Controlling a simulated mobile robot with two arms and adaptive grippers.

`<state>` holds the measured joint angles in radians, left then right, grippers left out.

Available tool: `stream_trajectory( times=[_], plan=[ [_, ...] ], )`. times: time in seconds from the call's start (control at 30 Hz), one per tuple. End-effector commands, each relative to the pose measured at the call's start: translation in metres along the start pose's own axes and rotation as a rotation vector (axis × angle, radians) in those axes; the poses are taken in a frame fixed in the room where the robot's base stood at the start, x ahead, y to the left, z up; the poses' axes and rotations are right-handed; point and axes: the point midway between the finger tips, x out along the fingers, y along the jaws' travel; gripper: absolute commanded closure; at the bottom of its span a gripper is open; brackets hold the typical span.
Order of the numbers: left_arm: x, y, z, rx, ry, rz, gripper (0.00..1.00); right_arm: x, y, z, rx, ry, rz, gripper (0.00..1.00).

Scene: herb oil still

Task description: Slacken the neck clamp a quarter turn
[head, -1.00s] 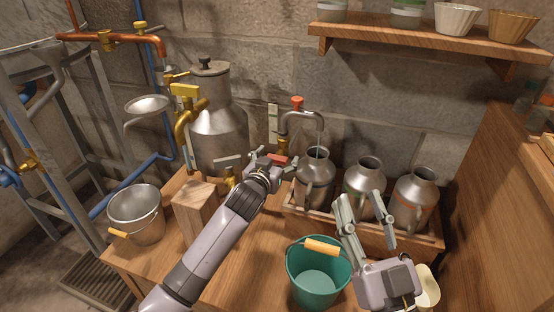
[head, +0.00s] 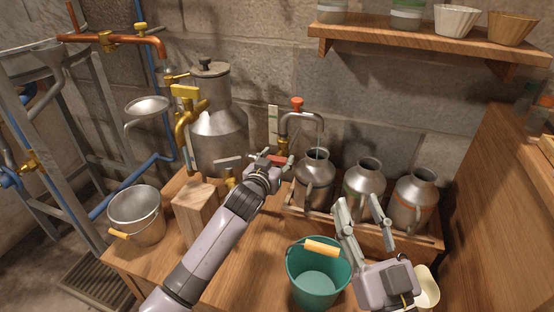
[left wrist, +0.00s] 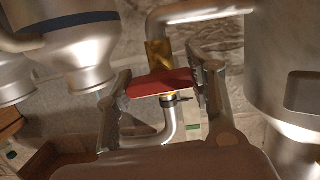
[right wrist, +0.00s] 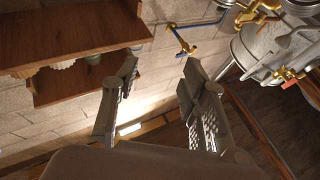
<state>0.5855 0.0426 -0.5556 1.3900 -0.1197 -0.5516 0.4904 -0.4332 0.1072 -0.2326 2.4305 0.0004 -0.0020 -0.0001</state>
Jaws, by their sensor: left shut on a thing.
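The neck clamp appears to be the red handle (head: 279,159) by the brass fitting at the foot of the bent metal neck pipe (head: 307,115). My left gripper (head: 272,163) is shut on this red handle. In the left wrist view the red handle (left wrist: 160,83) lies across between the two fingers, with the brass collar (left wrist: 158,54) just behind it. The fingers partly hide the handle's ends. My right gripper (head: 362,212) is open and empty above the table's front right; in its own view nothing is between its fingers (right wrist: 152,105).
Metal cans (head: 364,178) stand in a wooden crate (head: 385,232) right of the clamp; the pipe's spout is above the left can. A large metal still (head: 215,130) stands behind my left arm. A green bucket (head: 319,285) is near my right gripper. A shelf (head: 430,42) hangs above.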

Motion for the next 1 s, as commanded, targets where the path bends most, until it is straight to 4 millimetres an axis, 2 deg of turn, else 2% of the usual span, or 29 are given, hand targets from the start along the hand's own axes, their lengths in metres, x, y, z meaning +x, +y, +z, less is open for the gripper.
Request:
stream_trajectory(
  times=[0.7, 1.0],
  plan=[
    [0.000, 0.000, 0.000, -0.232, -0.002, 0.047, 0.78, -0.018, 0.009, 0.067, -0.010, -0.394, 0.020, 0.60],
    [0.000, 0.000, 0.000, -0.272, 0.000, 0.054, 0.78, -0.025, 0.011, 0.079, -0.012, -0.458, 0.024, 0.60]
  ],
)
